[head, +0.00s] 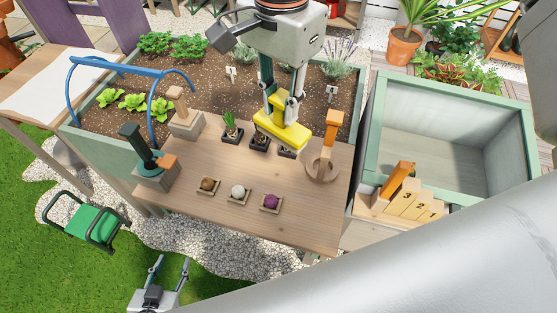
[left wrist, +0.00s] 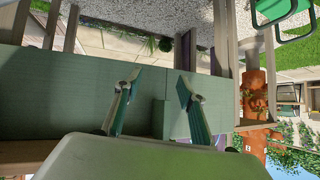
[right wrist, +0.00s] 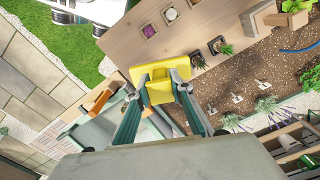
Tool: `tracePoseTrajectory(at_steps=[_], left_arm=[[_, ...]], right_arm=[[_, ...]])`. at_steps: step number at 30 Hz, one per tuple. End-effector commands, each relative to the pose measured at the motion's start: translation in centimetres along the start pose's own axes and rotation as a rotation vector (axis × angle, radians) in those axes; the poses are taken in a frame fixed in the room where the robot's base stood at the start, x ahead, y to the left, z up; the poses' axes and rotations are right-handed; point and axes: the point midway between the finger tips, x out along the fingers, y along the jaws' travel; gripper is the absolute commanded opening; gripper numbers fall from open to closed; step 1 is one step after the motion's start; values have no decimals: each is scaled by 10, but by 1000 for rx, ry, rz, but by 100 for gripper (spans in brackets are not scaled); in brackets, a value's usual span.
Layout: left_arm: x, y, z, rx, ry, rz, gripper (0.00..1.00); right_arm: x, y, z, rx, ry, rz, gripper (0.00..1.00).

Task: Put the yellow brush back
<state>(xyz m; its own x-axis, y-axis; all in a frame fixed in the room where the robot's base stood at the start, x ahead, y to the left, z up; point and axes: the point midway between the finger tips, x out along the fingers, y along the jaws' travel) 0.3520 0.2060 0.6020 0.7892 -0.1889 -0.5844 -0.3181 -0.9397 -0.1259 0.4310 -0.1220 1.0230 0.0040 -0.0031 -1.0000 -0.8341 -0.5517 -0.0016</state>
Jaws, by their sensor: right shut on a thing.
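The yellow brush (head: 284,131) is held in my right gripper (head: 279,112), above the wooden table near its back edge. It hides part of the small plant pots behind and below it. In the right wrist view the yellow brush (right wrist: 142,74) sits between the two fingertips of my right gripper (right wrist: 160,80). My left gripper (head: 170,268) is low, in front of the table and over the grass and gravel. Its fingers (left wrist: 156,82) are spread with nothing between them in the left wrist view.
The table (head: 230,215) carries an orange-handled tool on a round wooden stand (head: 322,168), a dark-green-handled tool (head: 133,138), a wooden-handled block (head: 186,122) and three small trays with balls (head: 238,193). A soil bed (head: 205,75) lies behind. A pale green open box (head: 450,130) stands right.

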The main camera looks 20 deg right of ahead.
Motion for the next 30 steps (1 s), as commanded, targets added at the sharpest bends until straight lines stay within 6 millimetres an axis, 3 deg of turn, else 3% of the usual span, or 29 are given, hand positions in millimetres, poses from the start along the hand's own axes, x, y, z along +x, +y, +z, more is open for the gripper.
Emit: tracePoseTrajectory(at_steps=[1, 5, 12, 16, 23, 30], left_arm=[[0, 2, 5, 0, -7, 2, 40], [0, 2, 8, 3, -9, 2, 40], [3, -2, -2, 7, 12, -5, 40], [5, -4, -3, 9, 13, -8, 40], [6, -5, -2, 11, 13, -11, 40], [8, -4, 3, 13, 7, -10, 40]], right_arm=[[16, 1, 0, 0, -3, 8, 0], [48, 2, 0, 1, -4, 8, 0], [102, 1, 1, 1, -2, 5, 0], [120, 1, 0, 1, -1, 3, 0], [133, 0, 0, 1, 0, 2, 0], [166, 1, 1, 1, -1, 3, 0]])
